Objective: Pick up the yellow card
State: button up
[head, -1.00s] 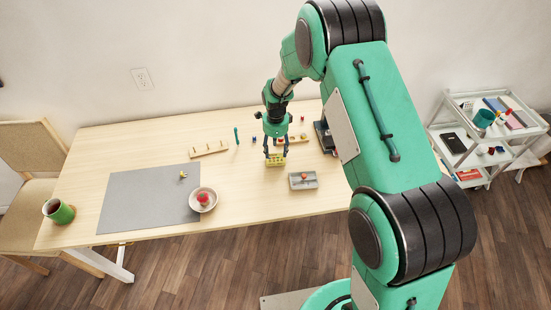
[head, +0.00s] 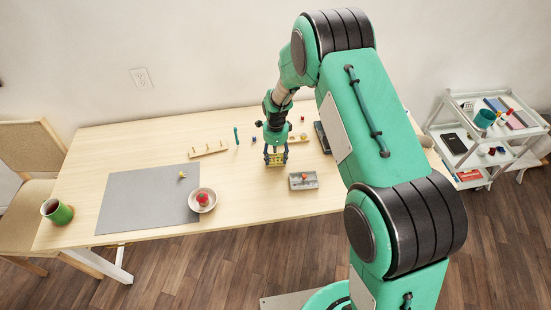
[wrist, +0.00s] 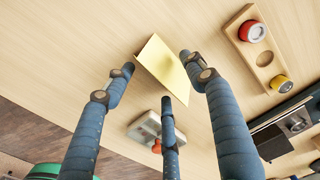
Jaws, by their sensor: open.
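The yellow card (wrist: 165,68) looks folded and stands on the wooden table in the wrist view. In the head view the card (head: 276,159) is partly hidden behind my gripper's fingers. My gripper (head: 276,158) is open and points down over the card. In the wrist view my gripper (wrist: 160,76) has three blue fingers spread around the card, with nothing held between them. I cannot tell whether a fingertip touches the card.
A grey tray (wrist: 143,128) with a small red item lies close to the card. A wooden holder (wrist: 262,62) with a red and a yellow round item is to the right, near a dark machine (wrist: 285,118). A bowl (head: 211,205) and grey mat (head: 140,195) lie left.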

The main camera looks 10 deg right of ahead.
aim_at(276, 156)
jog(key=c, duration=0.8)
jog(key=shift+r, duration=0.85)
notch_tip(276, 156, up, 2)
jog(key=shift+r+p, duration=0.2)
jog(key=shift+p, duration=0.25)
jog(key=s, duration=0.5)
jog(key=s+d+p, duration=0.1)
jog(key=s, duration=0.4)
jog(key=s+r, duration=0.1)
jog(key=s, duration=0.5)
jog(key=shift+d, duration=0.4)
jog(key=shift+c, duration=0.2)
